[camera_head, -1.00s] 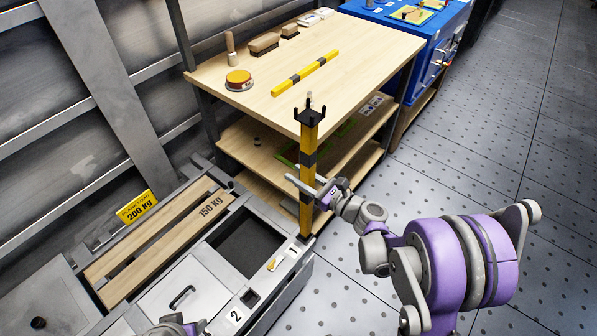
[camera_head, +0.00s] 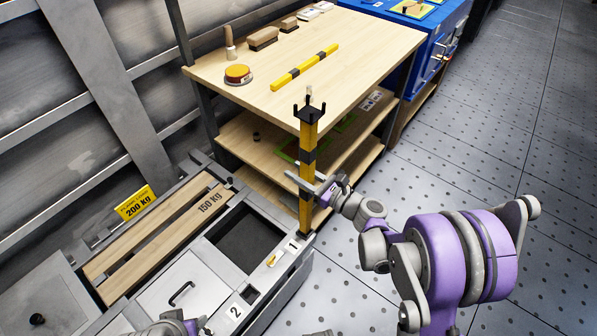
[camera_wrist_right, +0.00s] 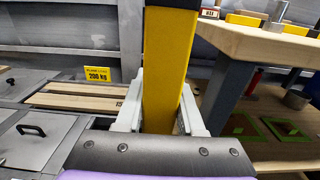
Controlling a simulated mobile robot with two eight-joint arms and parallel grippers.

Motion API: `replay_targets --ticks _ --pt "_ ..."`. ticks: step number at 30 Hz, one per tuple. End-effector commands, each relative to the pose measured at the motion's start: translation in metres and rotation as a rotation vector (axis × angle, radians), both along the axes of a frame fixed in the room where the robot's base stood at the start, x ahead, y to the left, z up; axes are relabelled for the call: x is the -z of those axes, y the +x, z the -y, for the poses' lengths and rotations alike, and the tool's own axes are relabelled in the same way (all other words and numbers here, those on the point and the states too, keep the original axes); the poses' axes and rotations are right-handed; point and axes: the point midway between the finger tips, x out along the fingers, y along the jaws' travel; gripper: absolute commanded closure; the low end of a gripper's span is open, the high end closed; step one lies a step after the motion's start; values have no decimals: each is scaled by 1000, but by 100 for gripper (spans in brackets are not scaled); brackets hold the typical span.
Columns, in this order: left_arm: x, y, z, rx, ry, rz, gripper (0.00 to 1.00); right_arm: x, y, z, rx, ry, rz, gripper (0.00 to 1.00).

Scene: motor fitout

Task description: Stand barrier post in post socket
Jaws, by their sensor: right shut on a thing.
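The barrier post (camera_head: 307,174) is a square yellow bar with black bands and a black forked cap. It stands about upright at the near right corner of the grey bench. My right gripper (camera_head: 308,186) is shut on its middle; the right wrist view shows the post (camera_wrist_right: 168,70) between the two pale fingers. The post's foot is at the post socket beside label 1 and covers it. I cannot tell whether the foot is inside the socket. Another square socket (camera_head: 250,295) is open beside label 2. Part of my left arm shows at the bottom edge, without visible fingers.
A wooden table (camera_head: 365,55) with a lower shelf stands just behind the post. On it lie a yellow-black bar (camera_head: 304,70), a round yellow-topped tin (camera_head: 238,74) and brushes. The bench has a dark open bin (camera_head: 245,239) left of the post. The floor at right is clear.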

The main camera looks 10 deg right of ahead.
Motion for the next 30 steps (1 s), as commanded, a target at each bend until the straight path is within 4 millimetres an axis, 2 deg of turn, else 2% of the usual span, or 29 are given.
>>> replay_targets --ticks 8,30 --pt "2 0 0 0 0 -1 50 2 0 0 0 1 0 100" --pt "27 4 0 0 0 -7 50 30 0 0 0 1 0 100"
